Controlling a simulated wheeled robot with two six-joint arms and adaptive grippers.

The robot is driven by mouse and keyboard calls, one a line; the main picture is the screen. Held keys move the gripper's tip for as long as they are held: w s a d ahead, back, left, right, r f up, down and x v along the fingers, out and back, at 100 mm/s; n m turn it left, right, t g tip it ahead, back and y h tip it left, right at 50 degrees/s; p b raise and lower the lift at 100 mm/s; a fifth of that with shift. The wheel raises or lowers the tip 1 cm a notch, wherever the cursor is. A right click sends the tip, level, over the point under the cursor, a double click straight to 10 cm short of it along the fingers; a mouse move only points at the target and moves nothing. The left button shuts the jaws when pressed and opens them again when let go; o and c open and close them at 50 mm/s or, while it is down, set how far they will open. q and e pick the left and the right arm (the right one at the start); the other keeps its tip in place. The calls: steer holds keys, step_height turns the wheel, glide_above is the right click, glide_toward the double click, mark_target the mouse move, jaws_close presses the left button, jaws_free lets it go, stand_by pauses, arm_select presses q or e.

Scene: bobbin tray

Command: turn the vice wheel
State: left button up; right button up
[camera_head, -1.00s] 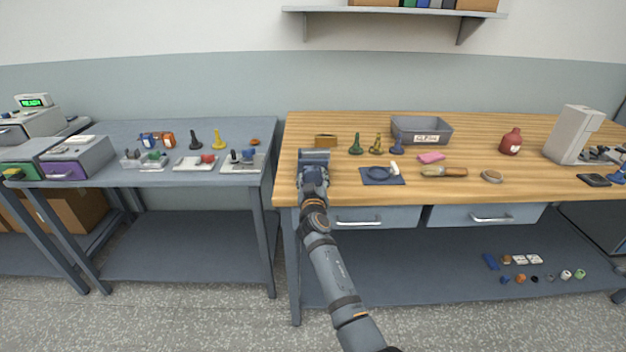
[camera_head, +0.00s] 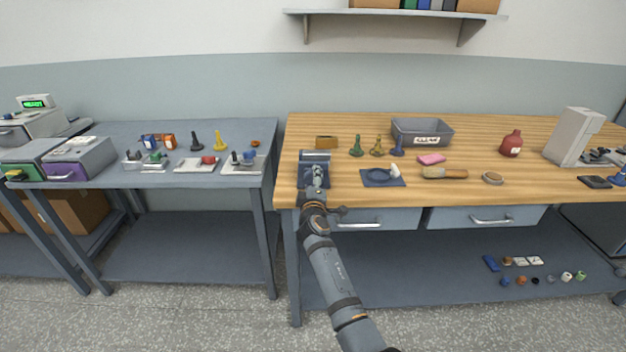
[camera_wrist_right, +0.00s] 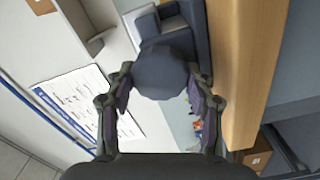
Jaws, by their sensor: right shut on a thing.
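The vice (camera_head: 315,156) is a blue-grey block at the left front edge of the wooden bench. In the right wrist view its body (camera_wrist_right: 190,30) lies behind a round, dark grey vice wheel (camera_wrist_right: 162,72). My right gripper (camera_head: 316,182) is at the front of the vice, and its arm hides part of it. In the right wrist view my right gripper (camera_wrist_right: 161,92) has one finger on each side of the wheel, shut on it. The wheel is too small to make out in the head view. My left gripper is not in view.
A grey bin (camera_head: 422,130) and several small figures stand farther back. A gap separates the bench from the grey table (camera_head: 200,180) at left.

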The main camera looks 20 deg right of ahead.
steer(key=n+p, duration=0.1)
steer(key=n, duration=0.5)
steer(key=shift+n+p, duration=0.3)
steer(key=n+p, duration=0.1)
steer(key=n, duration=0.5)
steer(key=shift+f+p, duration=0.2)
steer(key=shift+p, duration=0.1)
steer(key=o, duration=1.2)
